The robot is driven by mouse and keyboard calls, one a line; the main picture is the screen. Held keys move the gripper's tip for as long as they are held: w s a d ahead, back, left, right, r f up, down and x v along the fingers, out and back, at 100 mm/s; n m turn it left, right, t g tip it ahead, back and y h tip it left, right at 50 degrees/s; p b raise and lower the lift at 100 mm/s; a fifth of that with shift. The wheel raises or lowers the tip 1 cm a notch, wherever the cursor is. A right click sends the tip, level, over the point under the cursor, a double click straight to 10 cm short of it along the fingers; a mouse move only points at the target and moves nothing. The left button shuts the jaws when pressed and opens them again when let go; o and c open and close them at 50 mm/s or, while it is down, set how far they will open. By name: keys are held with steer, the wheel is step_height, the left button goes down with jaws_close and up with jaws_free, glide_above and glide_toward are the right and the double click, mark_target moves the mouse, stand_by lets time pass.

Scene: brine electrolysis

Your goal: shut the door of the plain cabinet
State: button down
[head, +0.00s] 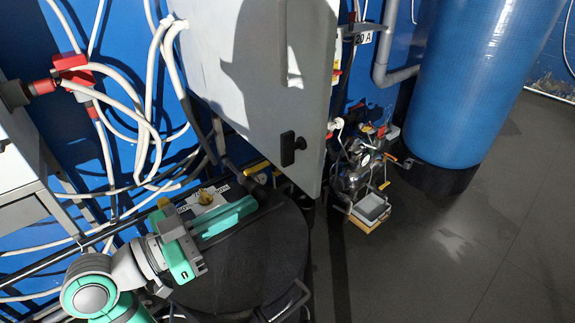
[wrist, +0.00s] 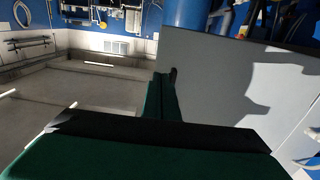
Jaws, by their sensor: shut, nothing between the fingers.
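The plain cabinet's light grey door (head: 245,85) fills the upper middle of the head view, with a black handle (head: 290,148) low near its right edge. My gripper (head: 254,203) is shut and empty, with green fingers, below and left of the handle. In the wrist view the fingertips (wrist: 160,78) appear close beside the panel; contact is unclear.
A round black drum (head: 250,265) stands beneath my gripper. White hoses and cables (head: 145,110) hang at the left. A blue tank (head: 480,70) and small metal equipment (head: 355,170) stand to the right. The grey floor (head: 450,250) at the lower right is clear.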

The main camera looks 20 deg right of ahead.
glide_toward(312, 170)
steer(key=x, duration=0.4)
steer(key=shift+w+d, duration=0.1)
steer(key=shift+d, duration=0.3)
steer(key=shift+x, duration=0.8)
steer(key=shift+w, duration=0.1)
